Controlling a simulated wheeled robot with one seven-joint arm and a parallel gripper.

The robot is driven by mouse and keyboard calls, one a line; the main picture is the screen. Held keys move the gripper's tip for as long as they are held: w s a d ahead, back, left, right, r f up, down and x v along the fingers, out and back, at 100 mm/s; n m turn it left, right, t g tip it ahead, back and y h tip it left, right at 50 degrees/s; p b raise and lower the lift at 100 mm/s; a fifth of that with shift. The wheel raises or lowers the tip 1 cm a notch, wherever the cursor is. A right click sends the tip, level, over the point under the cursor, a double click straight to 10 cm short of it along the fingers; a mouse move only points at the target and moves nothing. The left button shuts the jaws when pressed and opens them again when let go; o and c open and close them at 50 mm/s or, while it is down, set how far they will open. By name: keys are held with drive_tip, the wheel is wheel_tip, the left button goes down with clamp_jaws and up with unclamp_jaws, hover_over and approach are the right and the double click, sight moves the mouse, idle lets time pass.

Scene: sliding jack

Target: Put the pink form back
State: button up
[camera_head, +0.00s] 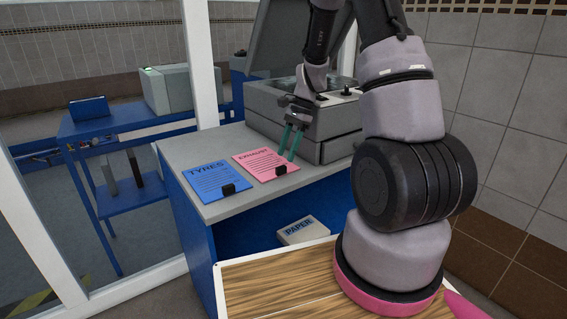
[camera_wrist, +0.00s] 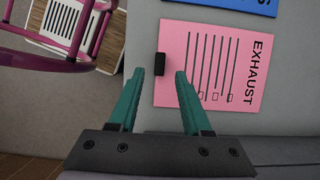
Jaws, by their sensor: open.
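The pink form (camera_head: 263,163), headed EXHAUST, lies flat on the grey counter top, beside a blue form (camera_head: 216,181) headed TYRES. A small black block (camera_head: 281,169) sits at the pink form's near edge. In the wrist view the pink form (camera_wrist: 211,62) lies beyond my fingertips, with the black block (camera_wrist: 160,64) on its edge. My gripper (camera_head: 291,145) has green fingers and is open and empty. It hangs over the right edge of the pink form. In the wrist view my gripper (camera_wrist: 158,74) has its fingertips on either side of the block's line, apart from it.
A grey copier-like machine (camera_head: 335,118) with a raised lid stands behind on the counter. A box marked PAPER (camera_head: 303,231) sits on the shelf below. A blue desk (camera_head: 130,125) with a grey device (camera_head: 166,89) stands at left, behind a white-framed glass partition.

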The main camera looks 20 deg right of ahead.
drive_tip(key=s+r+n+t+h, duration=0.1)
drive_tip(key=s+r+n+t, duration=0.15)
drive_tip(key=r, duration=0.75)
drive_tip(key=s+r+n+t, duration=0.15)
drive_tip(key=s+r, duration=0.25)
drive_tip(key=r, duration=0.6)
drive_tip(key=s+r+n+t+h, duration=0.1)
drive_tip(key=s+r+n+t, duration=0.3)
drive_tip(key=s+r, duration=0.5)
drive_tip(key=s+n, duration=0.2)
drive_tip(key=s, duration=0.2)
drive_tip(key=shift+s+a+t, duration=0.2)
drive_tip(key=shift+a+t, duration=0.1)
drive_tip(key=shift+a, duration=0.1)
drive_tip(key=shift+r, duration=0.1)
